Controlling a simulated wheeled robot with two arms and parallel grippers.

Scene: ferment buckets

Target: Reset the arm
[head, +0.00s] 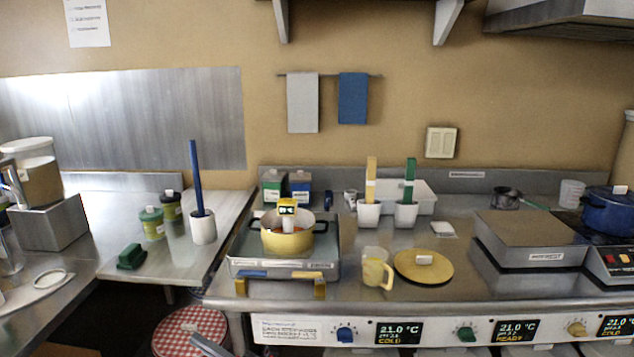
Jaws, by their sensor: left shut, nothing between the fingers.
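My left gripper (207,343) shows only as a grey piece at the bottom edge, in front of the counter and beside a round red-checked top. It is shut with nothing held, and most of its arm is out of the picture. My right gripper is not in view. A yellow round lid (423,266) lies on the counter to the right of a clear yellow-tinted jug (376,268).
The red-checked round top (190,330) sits low in the gap between the counters. A white holder with a blue stick (203,227), two small jars and a green block (131,256) stand on the left counter. A blue pot (607,211) stands far right.

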